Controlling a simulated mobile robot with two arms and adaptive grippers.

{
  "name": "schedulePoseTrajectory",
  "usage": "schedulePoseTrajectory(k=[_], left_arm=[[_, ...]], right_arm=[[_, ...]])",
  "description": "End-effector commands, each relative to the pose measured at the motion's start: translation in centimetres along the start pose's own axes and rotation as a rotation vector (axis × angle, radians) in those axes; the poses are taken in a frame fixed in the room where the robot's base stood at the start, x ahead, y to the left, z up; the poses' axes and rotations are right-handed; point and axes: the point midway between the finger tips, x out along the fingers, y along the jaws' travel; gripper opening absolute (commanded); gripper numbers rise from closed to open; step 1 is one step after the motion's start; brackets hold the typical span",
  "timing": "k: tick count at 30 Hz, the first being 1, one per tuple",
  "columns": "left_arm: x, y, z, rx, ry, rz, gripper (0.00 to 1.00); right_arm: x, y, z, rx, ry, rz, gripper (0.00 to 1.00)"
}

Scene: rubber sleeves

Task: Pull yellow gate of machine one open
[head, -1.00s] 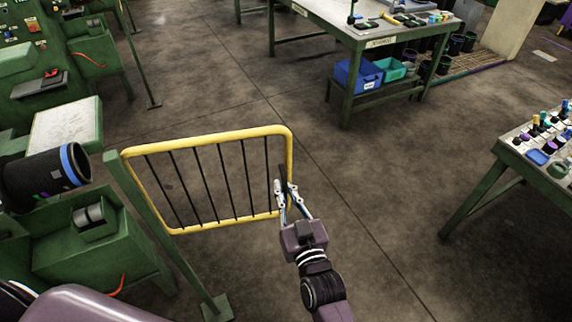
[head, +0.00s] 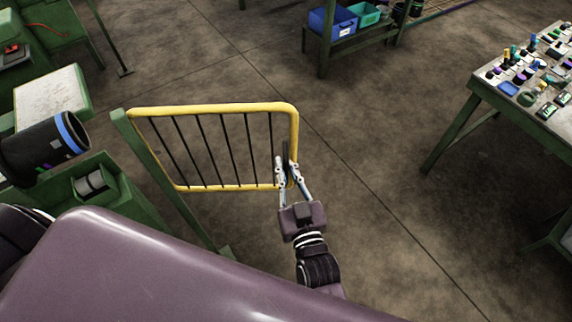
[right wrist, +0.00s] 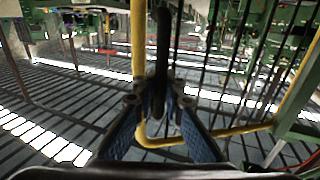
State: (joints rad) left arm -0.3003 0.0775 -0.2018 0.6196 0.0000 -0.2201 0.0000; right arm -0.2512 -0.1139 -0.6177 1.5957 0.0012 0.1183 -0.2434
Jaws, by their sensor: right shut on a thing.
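The yellow gate (head: 215,108) is a tube frame with thin black bars, joined on its left side to a green post (head: 160,170). It stands out over the floor. My right gripper (head: 287,172) is at the gate's free right end, shut on a dark upright handle (head: 285,153) beside the yellow end tube. In the right wrist view the handle (right wrist: 163,45) runs down between the two blue-padded fingers (right wrist: 162,102), with the yellow tube (right wrist: 138,40) just left of it. My left gripper is not in view.
Green machinery with a dark blue-rimmed cylinder (head: 45,145) stands at the left. A table (head: 480,90) with several small parts is at the right. A bench shelf with blue (head: 332,22) and teal bins is at the top. The floor between is clear.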

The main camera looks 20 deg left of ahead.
Motion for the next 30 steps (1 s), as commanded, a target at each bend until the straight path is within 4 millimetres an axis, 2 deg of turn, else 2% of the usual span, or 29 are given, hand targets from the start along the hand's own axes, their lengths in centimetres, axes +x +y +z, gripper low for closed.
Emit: schedulePoseTrajectory(k=[2,3,8,17,23,30], left_arm=[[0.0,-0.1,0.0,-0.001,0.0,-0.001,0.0],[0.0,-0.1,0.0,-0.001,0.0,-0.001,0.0],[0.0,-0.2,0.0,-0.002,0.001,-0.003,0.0],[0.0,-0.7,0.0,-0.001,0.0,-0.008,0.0],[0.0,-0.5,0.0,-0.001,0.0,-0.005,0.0],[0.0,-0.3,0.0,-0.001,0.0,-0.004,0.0]], right_arm=[[0.1,0.1,-0.3,-0.002,0.006,0.001,0.0],[0.1,0.1,-0.3,-0.002,0.006,0.001,0.1],[0.1,0.1,-0.2,-0.001,0.004,0.001,0.26],[-0.2,0.0,0.0,0.0,0.0,0.0,0.26],[-2.8,0.0,0.1,0.0,-0.001,0.0,0.26],[-8.0,0.0,0.1,-0.001,-0.001,0.0,0.26]])
